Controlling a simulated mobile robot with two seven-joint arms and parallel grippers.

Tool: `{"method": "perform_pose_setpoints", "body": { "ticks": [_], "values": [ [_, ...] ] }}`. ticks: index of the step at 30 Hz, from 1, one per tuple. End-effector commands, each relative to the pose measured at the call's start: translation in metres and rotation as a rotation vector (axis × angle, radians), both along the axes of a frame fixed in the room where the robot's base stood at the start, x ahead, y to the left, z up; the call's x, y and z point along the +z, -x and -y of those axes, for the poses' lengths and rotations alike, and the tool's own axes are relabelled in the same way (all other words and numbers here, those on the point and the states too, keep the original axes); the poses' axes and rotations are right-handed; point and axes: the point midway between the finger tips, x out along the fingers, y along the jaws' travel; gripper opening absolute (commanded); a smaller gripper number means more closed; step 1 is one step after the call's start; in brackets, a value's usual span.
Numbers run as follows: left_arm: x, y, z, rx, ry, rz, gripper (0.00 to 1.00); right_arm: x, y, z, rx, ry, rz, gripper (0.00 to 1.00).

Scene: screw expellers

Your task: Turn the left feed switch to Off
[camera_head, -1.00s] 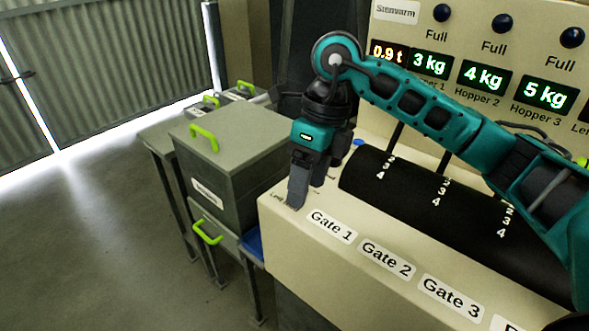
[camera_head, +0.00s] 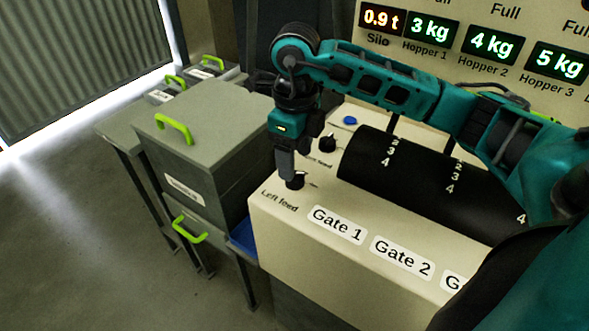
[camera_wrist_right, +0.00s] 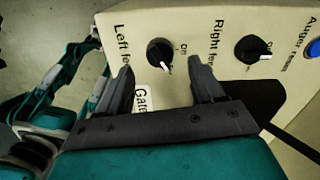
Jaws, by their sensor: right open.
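The left feed switch (camera_head: 296,181) is a black round knob near the left end of the cream panel. In the right wrist view the knob (camera_wrist_right: 159,52) shows a white pointer toward the picture's bottom, slightly right. My left gripper cannot be made out.
The right feed switch (camera_wrist_right: 253,49) is a similar knob to the right, with a blue button (camera_wrist_right: 314,48) beyond. A black cylinder (camera_head: 430,185) with numbered scales lies along the panel. Grey lidded bins (camera_head: 215,125) stand at left.

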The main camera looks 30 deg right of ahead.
Motion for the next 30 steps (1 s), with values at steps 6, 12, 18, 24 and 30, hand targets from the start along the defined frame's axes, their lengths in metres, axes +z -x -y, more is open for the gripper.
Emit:
{"method": "perform_pose_setpoints", "body": {
  "ticks": [6, 12, 18, 24, 30],
  "values": [
    [0.0, 0.0, 0.0, -0.001, 0.001, 0.0, 0.43, -0.034, 0.0, 0.0, 0.0, -0.001, -0.003, 0.67],
    [0.001, -0.002, 0.001, -0.001, 0.001, 0.005, 0.43, -0.045, 0.0, 0.0, 0.0, 0.0, 0.001, 0.67],
    [0.003, -0.007, 0.001, -0.001, 0.001, 0.014, 0.43, -0.045, 0.0, 0.0, 0.0, 0.0, 0.001, 0.67],
    [0.004, -0.007, 0.001, -0.001, 0.002, 0.015, 0.43, -0.045, 0.0, 0.0, 0.0, 0.0, 0.001, 0.53],
    [0.003, -0.006, 0.001, -0.001, 0.001, 0.014, 0.43, -0.045, 0.0, 0.0, 0.0, 0.0, 0.001, 0.34]
  ]
}}
